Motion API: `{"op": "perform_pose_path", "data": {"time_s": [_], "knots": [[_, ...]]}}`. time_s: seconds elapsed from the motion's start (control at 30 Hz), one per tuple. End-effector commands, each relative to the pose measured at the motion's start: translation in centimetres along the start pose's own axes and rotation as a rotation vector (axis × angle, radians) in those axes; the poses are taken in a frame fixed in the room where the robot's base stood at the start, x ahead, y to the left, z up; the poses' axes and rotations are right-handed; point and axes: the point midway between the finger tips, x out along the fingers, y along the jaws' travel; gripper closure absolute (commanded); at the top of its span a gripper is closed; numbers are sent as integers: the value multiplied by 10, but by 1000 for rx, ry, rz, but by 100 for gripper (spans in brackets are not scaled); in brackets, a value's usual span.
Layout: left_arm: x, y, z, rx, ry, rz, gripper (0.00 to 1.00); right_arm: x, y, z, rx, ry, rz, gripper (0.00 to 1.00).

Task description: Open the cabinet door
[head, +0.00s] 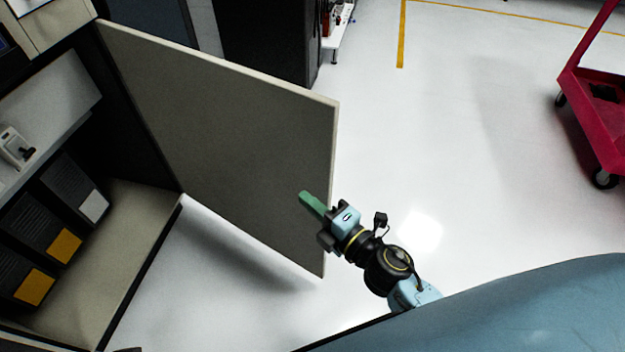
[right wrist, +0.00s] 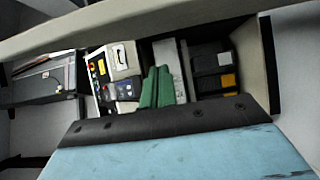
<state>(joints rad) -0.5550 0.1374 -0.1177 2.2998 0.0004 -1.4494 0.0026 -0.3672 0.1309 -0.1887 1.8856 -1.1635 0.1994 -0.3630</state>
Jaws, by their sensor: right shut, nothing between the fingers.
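The cabinet door (head: 230,130) is a grey panel with a pale edge. It stands swung wide open, out from the cabinet (head: 130,225) at the left of the head view. My right gripper (head: 305,196) has green fingers pressed together with nothing between them. In the head view it overlaps the door's inner face near the free edge; I cannot tell whether it touches. In the right wrist view the green fingers (right wrist: 158,88) point toward the cabinet interior. My left gripper does not show.
Dark units with yellow labels (head: 65,246) stand inside the cabinet, below a shelf (head: 50,120) holding a small white device (head: 15,147). A red cart (head: 598,110) stands far right. A dark cabinet (head: 265,40) stands behind the door. The white floor (head: 470,140) between is clear.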

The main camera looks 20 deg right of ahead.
Motion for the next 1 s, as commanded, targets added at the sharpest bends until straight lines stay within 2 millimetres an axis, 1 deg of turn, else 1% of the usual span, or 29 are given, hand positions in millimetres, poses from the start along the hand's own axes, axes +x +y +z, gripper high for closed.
{"op": "perform_pose_path", "data": {"time_s": [0.03,0.13,0.2,0.3,0.4,0.6,0.87,0.97,1.0], "knots": [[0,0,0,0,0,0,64,12,1,0,-3,1,3,100],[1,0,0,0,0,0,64,30,1,0,-3,1,2,100],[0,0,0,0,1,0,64,30,0,14,-6,-1,0,100],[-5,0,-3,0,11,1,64,33,0,26,-3,0,1,100],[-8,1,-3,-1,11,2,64,35,-1,34,-1,0,0,100],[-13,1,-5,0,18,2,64,36,0,39,2,-1,0,100],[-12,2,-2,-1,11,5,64,36,0,41,0,2,0,100],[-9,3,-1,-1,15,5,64,40,-3,51,-5,23,0,100],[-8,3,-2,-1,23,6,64,43,-5,60,-8,36,0,100]]}}
